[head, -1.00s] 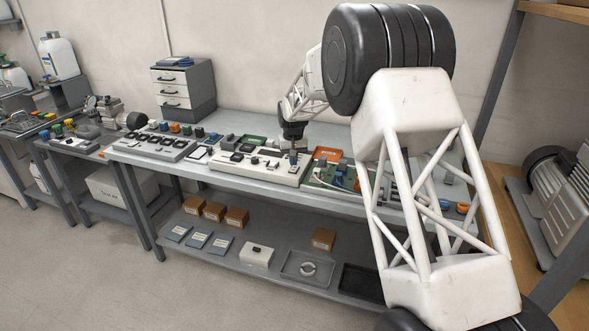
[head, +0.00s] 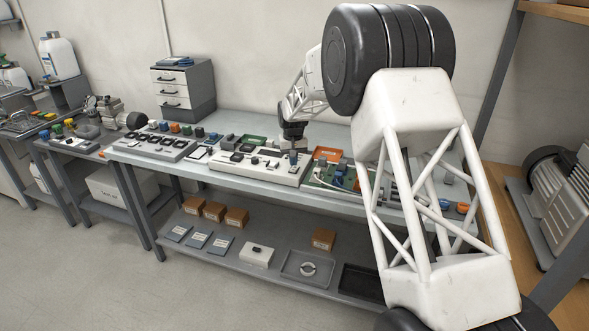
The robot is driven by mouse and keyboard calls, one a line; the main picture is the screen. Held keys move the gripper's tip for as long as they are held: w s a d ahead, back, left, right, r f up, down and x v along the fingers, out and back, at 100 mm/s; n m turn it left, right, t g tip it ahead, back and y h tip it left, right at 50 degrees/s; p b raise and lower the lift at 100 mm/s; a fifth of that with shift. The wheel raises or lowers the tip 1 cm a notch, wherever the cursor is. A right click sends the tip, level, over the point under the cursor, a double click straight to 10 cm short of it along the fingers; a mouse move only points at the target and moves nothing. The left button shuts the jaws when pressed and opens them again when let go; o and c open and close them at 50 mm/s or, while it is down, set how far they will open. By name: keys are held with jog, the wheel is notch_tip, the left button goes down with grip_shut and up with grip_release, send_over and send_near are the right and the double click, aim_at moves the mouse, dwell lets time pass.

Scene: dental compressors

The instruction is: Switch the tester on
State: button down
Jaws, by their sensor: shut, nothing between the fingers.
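A pale box with dark parts and small controls on its top, which looks like the tester (head: 228,167), sits on the middle of the workbench. My gripper (head: 294,158) points down over the right end of this box. Its fingers are shut with nothing between them, and the tips are at or just above the box's top. I cannot tell whether they touch it. The switch itself is too small to make out from here, and the gripper may hide it.
A green board (head: 320,180) with parts lies right of the box, near an orange-red tray (head: 327,153). A pale panel with dark pieces (head: 150,145) lies to the left. A grey drawer unit (head: 183,90) stands at the back. My arm hides the bench's right part.

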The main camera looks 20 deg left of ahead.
aim_at(293, 170)
jog(key=shift+f, duration=1.3)
dwell(1.2)
jog(key=shift+r, duration=0.1)
jog(key=shift+r, duration=3.45)
jog(key=shift+d, duration=0.1)
